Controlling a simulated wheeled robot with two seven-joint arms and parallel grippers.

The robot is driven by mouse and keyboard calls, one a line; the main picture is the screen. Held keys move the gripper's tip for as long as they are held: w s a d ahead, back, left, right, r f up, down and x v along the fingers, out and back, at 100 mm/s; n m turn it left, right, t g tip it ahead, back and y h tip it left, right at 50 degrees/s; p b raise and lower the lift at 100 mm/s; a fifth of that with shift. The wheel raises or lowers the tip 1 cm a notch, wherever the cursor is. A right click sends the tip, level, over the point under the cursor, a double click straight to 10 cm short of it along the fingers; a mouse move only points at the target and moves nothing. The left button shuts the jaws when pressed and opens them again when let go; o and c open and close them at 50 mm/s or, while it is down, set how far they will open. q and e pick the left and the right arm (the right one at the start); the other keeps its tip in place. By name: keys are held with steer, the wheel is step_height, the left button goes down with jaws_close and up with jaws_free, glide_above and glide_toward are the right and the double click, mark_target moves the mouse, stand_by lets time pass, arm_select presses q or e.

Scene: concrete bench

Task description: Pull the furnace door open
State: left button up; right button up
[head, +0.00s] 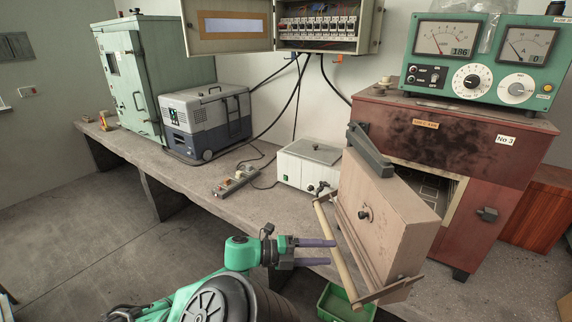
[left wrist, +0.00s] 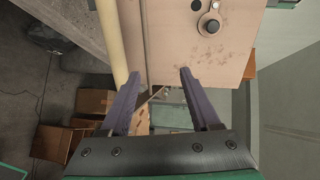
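The furnace (head: 470,140) is a red-brown cabinet marked No 3 at the right of the bench. Its thick beige door (head: 390,222) stands swung out from the front, and part of the chamber opening (head: 432,182) shows behind it. A pale bar handle (head: 336,250) runs along the door's outer side. My left gripper (head: 333,252) is open by the handle. In the left wrist view, the space between the fingertips (left wrist: 158,78) is empty; the handle (left wrist: 112,42) lies beyond the left finger, and the door face (left wrist: 190,40) is ahead. Contact is unclear. My right gripper is out of view.
A green meter box (head: 482,55) sits on the furnace. A white box (head: 308,165) and a power strip (head: 235,182) lie on the bench (head: 190,185). A green bin (head: 345,303) is below the door. Cardboard boxes (left wrist: 95,102) show in the left wrist view.

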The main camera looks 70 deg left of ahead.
arm_select(q)
steer(key=s+d+r+p, duration=0.2)
steer(key=s+p, duration=0.2)
steer(key=s, duration=0.7)
steer(key=shift+d+r+p, duration=0.2)
steer(key=shift+d+p, duration=0.2)
stand_by(0.3)
